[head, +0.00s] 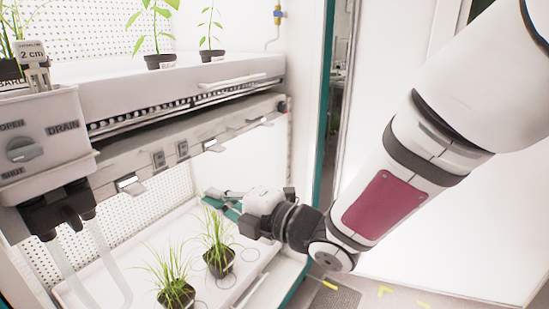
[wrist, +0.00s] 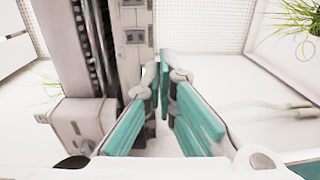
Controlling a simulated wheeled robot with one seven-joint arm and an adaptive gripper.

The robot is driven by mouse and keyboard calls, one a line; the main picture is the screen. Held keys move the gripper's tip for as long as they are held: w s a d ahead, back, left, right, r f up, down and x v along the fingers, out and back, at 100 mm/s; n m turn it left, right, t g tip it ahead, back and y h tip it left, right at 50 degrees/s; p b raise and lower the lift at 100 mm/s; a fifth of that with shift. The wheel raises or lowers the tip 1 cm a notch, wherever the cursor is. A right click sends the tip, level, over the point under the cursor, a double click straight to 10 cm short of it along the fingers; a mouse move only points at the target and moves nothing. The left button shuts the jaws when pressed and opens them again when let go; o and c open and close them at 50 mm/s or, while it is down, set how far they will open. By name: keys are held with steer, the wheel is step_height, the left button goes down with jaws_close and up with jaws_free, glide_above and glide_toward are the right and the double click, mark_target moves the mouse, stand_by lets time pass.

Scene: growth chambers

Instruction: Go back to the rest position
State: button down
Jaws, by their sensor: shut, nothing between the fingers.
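My gripper (head: 216,199) reaches into the lower bay of the growth chamber, just below the shelf and above the white lower tray (head: 248,280). Its teal finger pads meet toward the tips in the wrist view (wrist: 165,88). It is shut with nothing between the fingers. In the head view, a grassy plant in a black pot (head: 219,262) stands just below and in front of it, and its leaves come close to the fingers. I cannot tell whether they touch.
A second grassy pot (head: 176,294) stands on the lower tray. The upper shelf (head: 185,90) carries leafy pots such as this one (head: 212,55). A drain box with a knob (head: 35,130) and hanging tubes is at left. The teal door frame (head: 322,120) is beside my arm.

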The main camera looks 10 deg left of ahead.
steer(key=w+d+m+t+h, duration=0.2)
steer(key=w+d+m+h, duration=0.15)
steer(key=d, duration=0.35)
steer(key=w+d+m+t+h, duration=0.2)
steer(key=d+m+h, duration=0.3)
steer(key=d, duration=0.3)
steer(key=s+d+m+g+h, duration=0.1)
steer(key=s+d+m+h, duration=0.2)
steer(key=d+m, duration=0.35)
steer(key=s+d+m+g+h, duration=0.1)
steer(key=s+d+m+h, duration=0.25)
steer(key=d, duration=0.65)
steer(key=s+d+m+g, duration=0.4)
steer(key=s+m, duration=0.3)
steer(key=s, duration=0.6)
steer(key=s+d+m+g, duration=0.35)
steer(key=s+m, duration=0.25)
steer(key=s, duration=0.6)
step_height(320, 180, up, 16)
steer(key=t+p, duration=0.3)
steer(key=p, duration=1.2)
steer(key=shift+a+h, duration=0.2)
steer(key=shift+h, duration=0.2)
